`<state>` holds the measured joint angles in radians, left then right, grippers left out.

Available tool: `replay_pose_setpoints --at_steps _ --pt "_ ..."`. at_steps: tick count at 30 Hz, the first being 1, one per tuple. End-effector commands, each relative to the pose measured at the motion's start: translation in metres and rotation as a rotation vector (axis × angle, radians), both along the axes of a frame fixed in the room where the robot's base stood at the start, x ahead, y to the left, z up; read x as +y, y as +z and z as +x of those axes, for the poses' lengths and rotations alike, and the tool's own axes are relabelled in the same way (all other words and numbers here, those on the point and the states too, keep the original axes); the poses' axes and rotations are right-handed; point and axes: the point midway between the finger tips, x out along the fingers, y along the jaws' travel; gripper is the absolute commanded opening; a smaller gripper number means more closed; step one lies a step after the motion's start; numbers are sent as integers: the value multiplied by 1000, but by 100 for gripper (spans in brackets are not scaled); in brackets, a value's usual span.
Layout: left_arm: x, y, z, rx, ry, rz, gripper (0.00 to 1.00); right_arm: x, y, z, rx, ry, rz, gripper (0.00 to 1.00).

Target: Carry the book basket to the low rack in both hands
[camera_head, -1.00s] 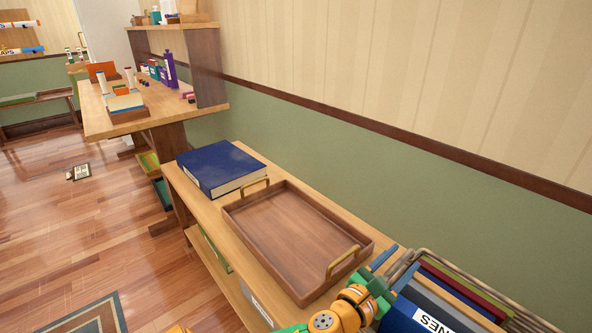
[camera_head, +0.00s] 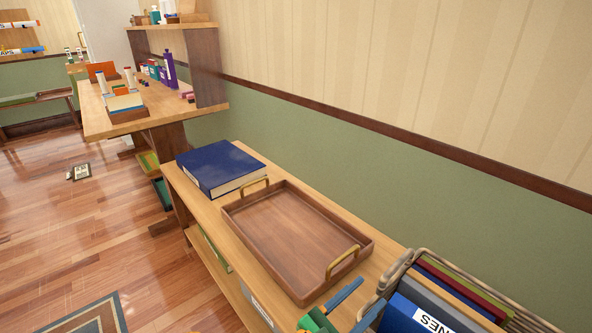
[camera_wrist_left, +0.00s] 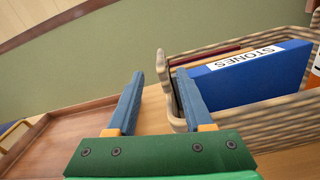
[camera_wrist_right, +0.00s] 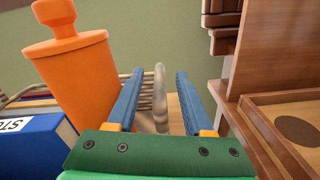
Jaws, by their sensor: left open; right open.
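The wicker book basket (camera_head: 398,271) stands at the lower right of the head view, with several upright books in it, one a blue "STONES" book (camera_wrist_left: 247,78). My left gripper (camera_head: 373,291) is open at the basket's near-left end. In the left wrist view its fingers (camera_wrist_left: 160,75) stand on either side of the basket's raised end handle (camera_wrist_left: 163,75). My right gripper (camera_wrist_right: 160,75) is open, with the other end handle (camera_wrist_right: 160,92) between its fingers in the right wrist view. The head view does not show the right gripper. Which furniture is the low rack is unclear.
A brown wooden tray (camera_head: 300,238) with brass handles and a dark blue book (camera_head: 220,166) lie on the shelf top beside the basket. An orange container (camera_wrist_right: 75,75) stands close by my right gripper. A low rack-like bench (camera_head: 40,100) is far left. Floor between is mostly clear.

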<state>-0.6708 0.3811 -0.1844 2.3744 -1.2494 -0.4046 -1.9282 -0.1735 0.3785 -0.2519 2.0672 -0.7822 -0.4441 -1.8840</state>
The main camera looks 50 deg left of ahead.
Motion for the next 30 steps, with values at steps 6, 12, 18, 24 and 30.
replay_pose_setpoints --at_steps 6,12,18,24,30 --pt "0 0 0 0 0 -1 51 0 -2 -59 5 -1 3 52" --pt "0 0 0 0 0 -1 51 -1 0 -90 0 -2 5 52" --pt "0 0 0 0 0 -1 51 0 0 -97 0 1 1 52" --pt "0 0 0 0 0 -1 51 0 0 -96 0 1 1 52" --pt "0 0 0 1 0 -1 51 0 0 -96 0 1 1 52"
